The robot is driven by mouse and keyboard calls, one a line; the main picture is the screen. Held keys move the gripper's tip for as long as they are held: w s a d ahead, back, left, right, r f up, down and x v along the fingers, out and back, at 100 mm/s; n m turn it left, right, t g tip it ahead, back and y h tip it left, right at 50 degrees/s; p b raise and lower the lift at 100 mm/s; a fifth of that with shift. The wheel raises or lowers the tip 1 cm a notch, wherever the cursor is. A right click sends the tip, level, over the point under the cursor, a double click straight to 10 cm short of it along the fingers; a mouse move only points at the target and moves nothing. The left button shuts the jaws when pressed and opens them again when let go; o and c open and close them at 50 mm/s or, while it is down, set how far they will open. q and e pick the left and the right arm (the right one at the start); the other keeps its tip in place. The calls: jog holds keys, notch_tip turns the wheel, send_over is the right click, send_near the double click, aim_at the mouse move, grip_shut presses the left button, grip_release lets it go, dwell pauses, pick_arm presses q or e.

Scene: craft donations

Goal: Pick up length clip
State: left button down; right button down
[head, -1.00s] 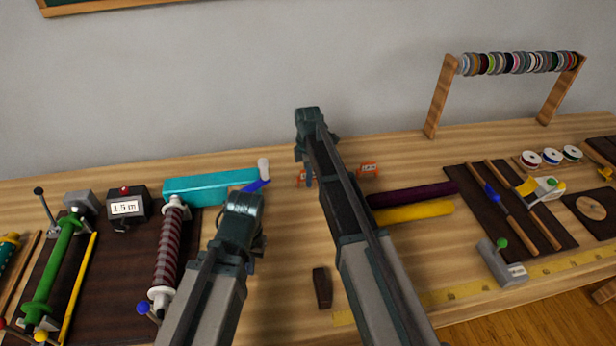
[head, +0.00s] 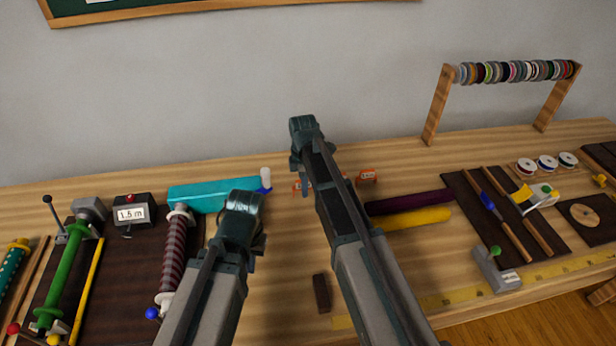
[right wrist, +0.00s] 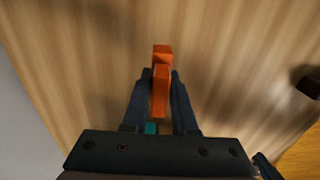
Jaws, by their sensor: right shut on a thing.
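Small orange clips with white labels stand on the bench behind my right arm. One (head: 366,176) shows to the right of the arm, and part of another (head: 297,187) shows to its left. My right gripper (head: 306,188) points down at the left one, largely hidden by its own arm. In the right wrist view my right gripper (right wrist: 160,95) is shut on an orange clip (right wrist: 161,78), held between its two dark fingers. I cannot tell whether the clip touches the bench. My left gripper (head: 248,255) hangs over the bench; its fingertips are hidden.
Purple (head: 410,202) and yellow (head: 415,219) rolls lie to the right. A dark brown block (head: 321,293) lies between my arms. A winder with a 1.5 m display (head: 131,213) stands at left, and a ribbon rack (head: 432,115) at back right.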

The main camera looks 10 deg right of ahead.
jog(key=s+a, duration=0.1)
jog(key=s, duration=0.2)
jog(key=s+a, duration=0.2)
jog(key=s, duration=0.1)
jog(key=s+a+r, duration=0.1)
jog(key=s+a, duration=0.1)
jog(key=s, duration=0.1)
jog(key=shift+s+p, duration=0.4)
jog(key=shift+d, duration=0.1)
